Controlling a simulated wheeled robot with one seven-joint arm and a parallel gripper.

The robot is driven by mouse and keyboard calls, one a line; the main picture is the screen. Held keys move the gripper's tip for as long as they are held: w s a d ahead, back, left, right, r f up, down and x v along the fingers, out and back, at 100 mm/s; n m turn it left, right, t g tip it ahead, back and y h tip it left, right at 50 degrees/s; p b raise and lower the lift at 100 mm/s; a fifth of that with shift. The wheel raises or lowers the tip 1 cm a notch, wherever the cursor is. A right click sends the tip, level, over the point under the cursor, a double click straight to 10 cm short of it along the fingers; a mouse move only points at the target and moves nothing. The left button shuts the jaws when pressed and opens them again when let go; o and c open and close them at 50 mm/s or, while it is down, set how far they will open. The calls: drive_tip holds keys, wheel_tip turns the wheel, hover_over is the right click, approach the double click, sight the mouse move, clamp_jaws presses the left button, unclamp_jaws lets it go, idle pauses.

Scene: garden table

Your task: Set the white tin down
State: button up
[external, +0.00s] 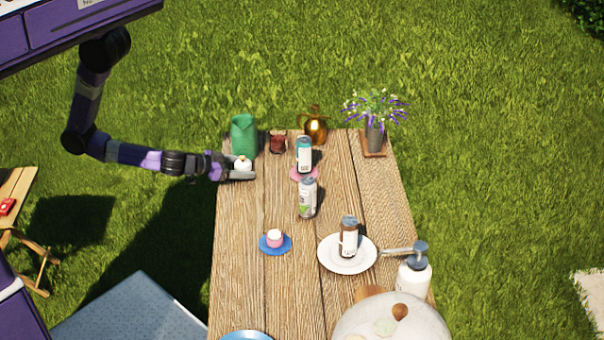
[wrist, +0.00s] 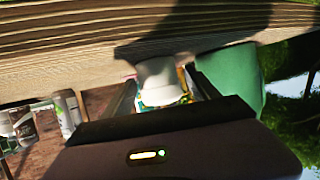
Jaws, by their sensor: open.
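The white tin (external: 243,163) is between the fingers of my gripper (external: 238,172), near the far left edge of the wooden table (external: 236,215). In the wrist view the tin (wrist: 158,78) has a white end and a coloured band, with a finger on either side. My gripper (wrist: 162,88) is open around it. The tin's lower part is hidden by the fingers in the external view, and I cannot tell whether it touches the tabletop.
A green bag (external: 243,135) stands just behind the gripper, with a dark red jar (external: 277,143) to its right. Cans (external: 304,152) (external: 307,198) stand mid-table. Bare planks lie between gripper and saucer.

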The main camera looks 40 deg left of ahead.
drive_tip(key=shift+r, duration=0.15)
drive_tip(key=b+v, duration=0.2)
drive_tip(key=v, duration=1)
drive_tip(key=s+a+r+n+t+y, duration=0.1)
drive_tip(key=a+r, duration=0.3)
drive_tip(key=a, duration=0.4)
drive_tip(key=s+a+r+n+t+y, duration=0.1)
drive_tip(key=s+a+r+n+y, duration=0.2)
drive_tip(key=a, duration=0.5)
drive_tip(key=shift+s+r+n+y, duration=0.2)
drive_tip(key=shift+r+n+y, duration=0.1)
drive_tip(key=shift+r+y, duration=0.4)
